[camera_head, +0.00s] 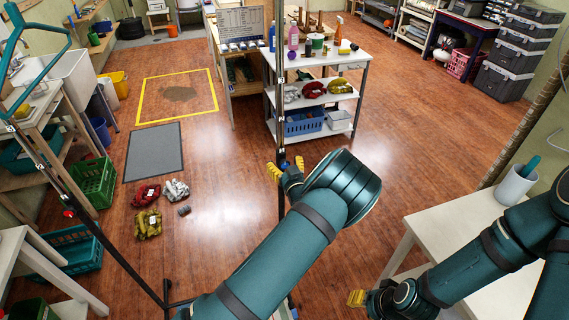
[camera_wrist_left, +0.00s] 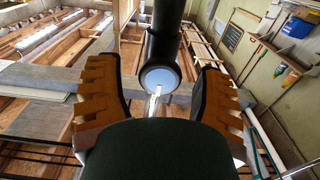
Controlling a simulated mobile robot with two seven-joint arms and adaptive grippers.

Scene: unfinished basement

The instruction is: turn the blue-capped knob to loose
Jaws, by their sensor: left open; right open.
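The blue-capped knob (camera_head: 284,164) is on a thin dark upright pole (camera_head: 281,110) in the middle of the head view. In the left wrist view the round pale-blue cap (camera_wrist_left: 160,79) faces the camera, on a thick dark tube. My left gripper (camera_head: 287,168) is at the knob, its yellow fingers to either side. In the left wrist view the fingers are spread wide, with a visible gap between each finger and the cap. The knob's turn position cannot be told. My right gripper (camera_head: 357,298), partly seen, is low beside the white table, apart from the knob.
Another upright with a red-capped knob (camera_head: 68,213) stands at left, near green crates (camera_head: 94,181). A white cart (camera_head: 357,85) with bottles stands behind the pole. A white table (camera_head: 440,222) with a cup (camera_head: 515,186) is at right. Gloves (camera_head: 148,224) lie on the floor.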

